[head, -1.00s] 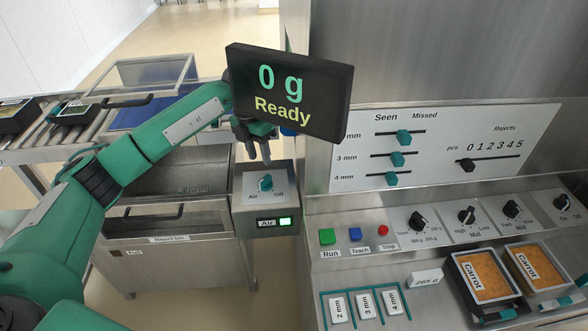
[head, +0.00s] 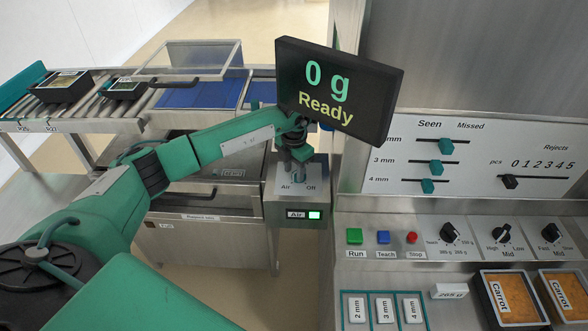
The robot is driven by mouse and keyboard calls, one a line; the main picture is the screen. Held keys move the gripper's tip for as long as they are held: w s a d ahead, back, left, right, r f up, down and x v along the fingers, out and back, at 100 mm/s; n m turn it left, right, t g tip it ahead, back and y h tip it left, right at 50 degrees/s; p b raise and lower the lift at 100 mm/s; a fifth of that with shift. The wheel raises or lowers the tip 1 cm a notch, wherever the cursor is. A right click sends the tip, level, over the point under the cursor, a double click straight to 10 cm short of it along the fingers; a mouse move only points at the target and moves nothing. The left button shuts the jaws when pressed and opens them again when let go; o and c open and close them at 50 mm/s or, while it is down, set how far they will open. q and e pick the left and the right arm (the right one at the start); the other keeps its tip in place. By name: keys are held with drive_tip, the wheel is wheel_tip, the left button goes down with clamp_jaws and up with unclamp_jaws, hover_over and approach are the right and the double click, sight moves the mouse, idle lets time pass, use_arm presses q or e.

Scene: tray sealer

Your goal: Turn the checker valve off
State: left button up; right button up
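The checker valve is a small teal knob (head: 298,178) on a steel box beneath the display, with "Air" printed at its left and "Off" at its right. A green lamp (head: 314,215) beside an "Air" label is lit on the box front. My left gripper (head: 295,163) points down at the knob, its fingertips close over it and partly hiding it. I cannot tell whether they touch it, or how far apart the fingers are. The knob's exact angle is hard to read. My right gripper is not in view.
The black display (head: 338,92) reads "0 g Ready" and hangs just above my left wrist. A control panel with a green Run button (head: 354,236), dials and carrot trays (head: 508,298) stands at the right. A roller conveyor (head: 60,112) runs behind my arm.

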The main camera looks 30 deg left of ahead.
use_arm(q)
drive_tip(key=shift+f, duration=0.45)
drive_tip(key=shift+c, duration=0.5)
clamp_jaws()
